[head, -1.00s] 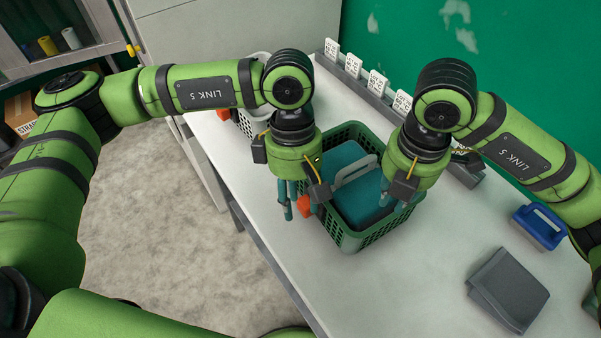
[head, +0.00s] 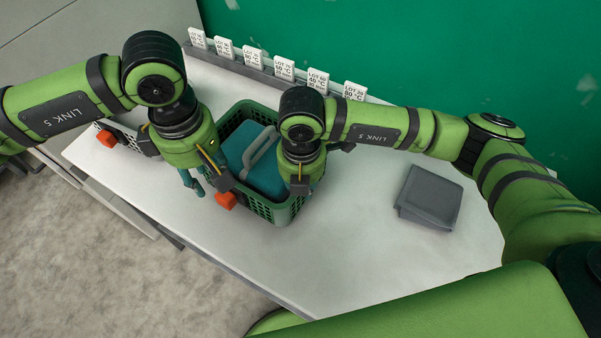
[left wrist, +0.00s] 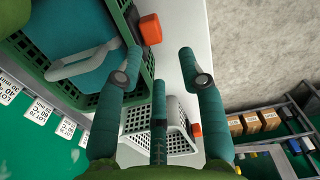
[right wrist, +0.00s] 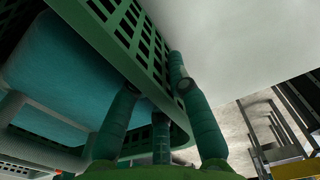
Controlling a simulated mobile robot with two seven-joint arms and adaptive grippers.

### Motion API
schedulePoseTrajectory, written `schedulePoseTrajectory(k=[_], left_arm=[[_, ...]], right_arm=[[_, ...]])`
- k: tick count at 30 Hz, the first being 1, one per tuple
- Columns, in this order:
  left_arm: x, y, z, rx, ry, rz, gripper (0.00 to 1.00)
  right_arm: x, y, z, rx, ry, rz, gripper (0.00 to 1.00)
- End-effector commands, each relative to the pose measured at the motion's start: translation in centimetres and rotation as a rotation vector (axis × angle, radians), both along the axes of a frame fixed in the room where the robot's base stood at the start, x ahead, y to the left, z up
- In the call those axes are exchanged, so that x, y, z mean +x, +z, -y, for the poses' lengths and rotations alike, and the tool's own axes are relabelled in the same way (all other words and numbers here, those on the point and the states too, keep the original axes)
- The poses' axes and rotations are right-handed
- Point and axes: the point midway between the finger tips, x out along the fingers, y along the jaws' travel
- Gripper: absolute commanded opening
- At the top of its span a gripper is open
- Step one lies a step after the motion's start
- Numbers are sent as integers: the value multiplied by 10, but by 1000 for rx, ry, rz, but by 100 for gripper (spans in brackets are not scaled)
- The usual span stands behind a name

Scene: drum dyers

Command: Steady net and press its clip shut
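The teal net (head: 236,151) lies in a green lattice basket (head: 288,212) on the white table. A grey clip bar (head: 262,146) arches over its top; I cannot tell if it is fully shut. The net (left wrist: 85,17) and clip (left wrist: 85,62) also show in the left wrist view. My left gripper (head: 195,183) is open and empty, just outside the basket's left side. My right gripper (head: 300,186) is at the basket's right corner. In the right wrist view its fingers (right wrist: 153,75) are spread, on either side of the basket wall (right wrist: 130,45); contact is unclear.
An orange block (head: 226,200) is at the basket's outer left side. A white basket (left wrist: 178,128) with an orange block stands farther left. Lot cards (head: 252,55) line the back rail. A folded grey cloth (head: 430,196) lies right, with clear table around it.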

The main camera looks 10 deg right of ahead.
Motion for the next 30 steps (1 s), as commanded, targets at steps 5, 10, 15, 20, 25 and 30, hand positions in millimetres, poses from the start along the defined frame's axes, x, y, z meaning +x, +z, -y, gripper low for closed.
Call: schedulePoseTrajectory(k=[5, 10, 15, 20, 25, 30], left_arm=[[0, 0, 0, 0, 1, 0, 39], [0, 0, 0, -1, 1, -1, 39], [0, 0, 0, 0, 1, 0, 39], [0, 0, 0, 0, 1, 0, 15], [0, 0, 0, 0, 1, 0, 0], [-3, -4, 2, -25, 31, -41, 0]], right_arm=[[0, -9, 0, 0, 1, 0, 18], [0, -9, 0, 1, 1, 1, 18], [0, -9, 0, 0, 1, 0, 0], [0, -9, 0, 0, 1, 0, 0], [0, -9, 0, 0, 1, 0, 0], [0, -9, 0, 0, 1, 0, 0]])
